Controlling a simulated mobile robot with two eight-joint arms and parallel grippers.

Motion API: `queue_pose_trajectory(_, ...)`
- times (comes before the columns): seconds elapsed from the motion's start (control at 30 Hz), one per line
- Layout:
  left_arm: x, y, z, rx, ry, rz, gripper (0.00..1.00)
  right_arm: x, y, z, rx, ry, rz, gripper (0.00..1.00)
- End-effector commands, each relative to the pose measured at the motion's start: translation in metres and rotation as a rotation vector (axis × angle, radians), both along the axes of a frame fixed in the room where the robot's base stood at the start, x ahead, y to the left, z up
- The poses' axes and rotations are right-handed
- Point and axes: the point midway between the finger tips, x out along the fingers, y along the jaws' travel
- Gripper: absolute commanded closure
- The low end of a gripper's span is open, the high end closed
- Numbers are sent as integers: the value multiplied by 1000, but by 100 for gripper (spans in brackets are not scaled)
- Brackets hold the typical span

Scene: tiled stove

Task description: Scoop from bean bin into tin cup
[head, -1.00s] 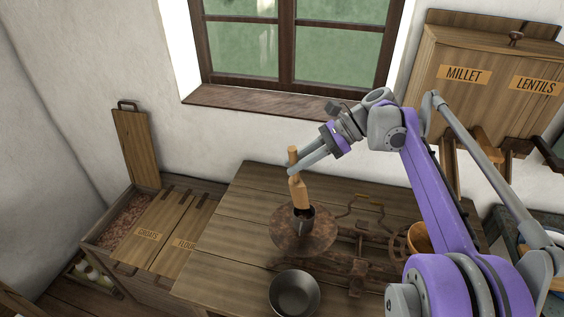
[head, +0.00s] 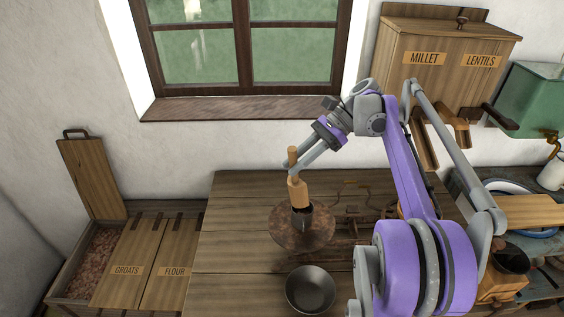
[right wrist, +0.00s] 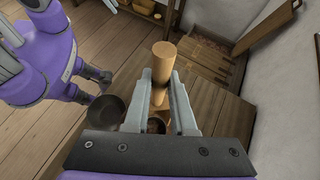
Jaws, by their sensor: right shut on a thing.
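My right gripper (head: 296,170) is shut on the wooden handle of a scoop (head: 299,193), held nearly upright above a round rusty scale pan (head: 283,236). The handle (right wrist: 162,62) stands between the fingers (right wrist: 160,95) in the right wrist view. A small dark metal shape (head: 302,217) shows below the handle over the pan; I cannot tell whether it is the scoop's head or the tin cup. An open bin (head: 100,255) with reddish-brown contents, possibly beans, stands at the left, its lid raised. My left gripper (right wrist: 101,78) appears small in the right wrist view; its jaws are unclear.
A dark metal bowl (head: 311,288) sits on the wooden table (head: 225,245) in front of the pan. Closed groats (head: 127,262) and flour (head: 174,262) lids adjoin the open bin. A millet and lentils cabinet (head: 440,75) stands at the back right. The table's left part is clear.

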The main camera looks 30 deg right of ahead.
Motion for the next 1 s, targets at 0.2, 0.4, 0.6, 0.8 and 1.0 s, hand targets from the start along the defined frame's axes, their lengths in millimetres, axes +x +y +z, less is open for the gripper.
queue_pose_trajectory(0.2, 0, 0, 0, 0, 0, 0, 50, -4, -2, 0, -13, -1, 1, 100)
queue_pose_trajectory(0.4, 1, 0, 3, 0, -2, 0, 50, -5, 13, -2, -104, -9, 3, 100)
queue_pose_trajectory(0.6, 2, 0, 5, 0, -3, 0, 50, -6, 32, -10, -239, -18, 5, 100)
queue_pose_trajectory(0.8, 1, 0, 4, 0, -3, 0, 50, -8, 50, -20, -377, -28, 7, 100)
queue_pose_trajectory(1.0, 0, 0, 1, 0, -1, 0, 50, -9, 67, -30, -526, -39, 8, 100)
